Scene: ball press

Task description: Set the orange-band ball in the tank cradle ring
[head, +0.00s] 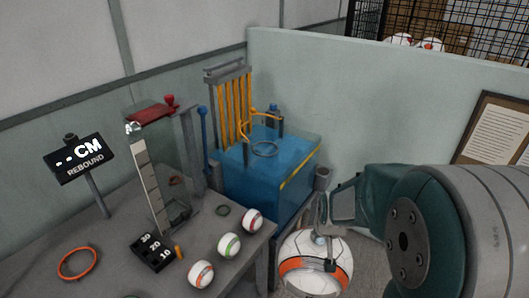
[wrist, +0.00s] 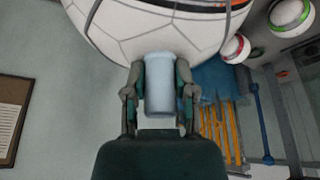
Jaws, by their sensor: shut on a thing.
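A white ball with an orange band (head: 312,250) hangs at the lower middle of the head view, in front of the table's right end; it fills the top of the wrist view (wrist: 150,35). My gripper (head: 325,240) is shut on a pale cylindrical knob (wrist: 160,85) that meets the ball's surface, between both fingers (wrist: 158,95). The blue tank (head: 255,180) stands behind the table, left of my arm. The grey cradle ring (head: 265,142) shows at the tank's top and looks empty. The ball is apart from the tank, in front and lower in the picture.
Three smaller balls, with red (head: 252,219), green (head: 229,245) and orange (head: 201,265) bands, line the grey table's (head: 130,235) right side. A rack with yellow straps (head: 232,110) rises behind the tank. A grey cup (head: 322,178) stands right of the tank. A clear column (head: 150,185) stands left.

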